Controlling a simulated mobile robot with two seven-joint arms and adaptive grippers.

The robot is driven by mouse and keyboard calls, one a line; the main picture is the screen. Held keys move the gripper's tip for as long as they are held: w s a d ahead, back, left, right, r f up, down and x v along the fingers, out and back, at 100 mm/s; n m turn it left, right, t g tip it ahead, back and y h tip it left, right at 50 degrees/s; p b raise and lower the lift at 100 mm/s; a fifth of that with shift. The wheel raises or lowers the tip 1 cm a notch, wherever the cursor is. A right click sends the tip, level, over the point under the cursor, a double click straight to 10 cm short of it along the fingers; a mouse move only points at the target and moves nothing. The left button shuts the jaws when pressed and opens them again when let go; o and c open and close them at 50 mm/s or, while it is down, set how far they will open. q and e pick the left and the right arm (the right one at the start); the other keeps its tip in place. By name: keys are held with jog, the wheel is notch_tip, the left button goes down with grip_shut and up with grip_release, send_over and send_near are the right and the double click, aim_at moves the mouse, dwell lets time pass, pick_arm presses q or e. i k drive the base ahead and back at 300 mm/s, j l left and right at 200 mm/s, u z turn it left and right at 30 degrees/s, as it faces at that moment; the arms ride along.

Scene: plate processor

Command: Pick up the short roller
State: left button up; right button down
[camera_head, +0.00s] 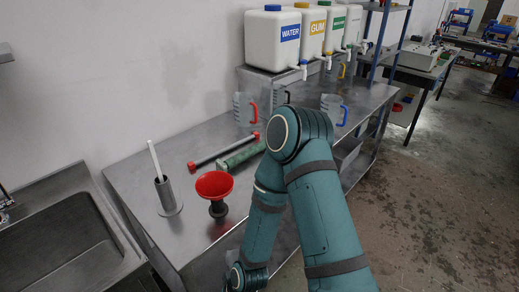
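A metal bar with red ends (222,151) lies on the steel table and looks like a roller; I cannot tell for sure whether it is the short roller. A green, long block-like piece (241,155) lies beside it, close to my arm. My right arm comes in from the bottom right, bends at its elbow above the table, and runs down to the bottom edge. Its gripper is out of the picture. My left arm and gripper are not in view.
On the steel table (140,180) stand a red bowl-like top on a black base (214,184) and a metal holder (167,194) with a white rod. Clear jugs (243,110) and labelled white containers (272,40) are behind. A sink (65,240) is at left.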

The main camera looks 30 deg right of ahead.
aim_at(232, 161)
jog(key=i+l, duration=0.1)
jog(key=l, duration=1.85)
jog(key=i, duration=0.05)
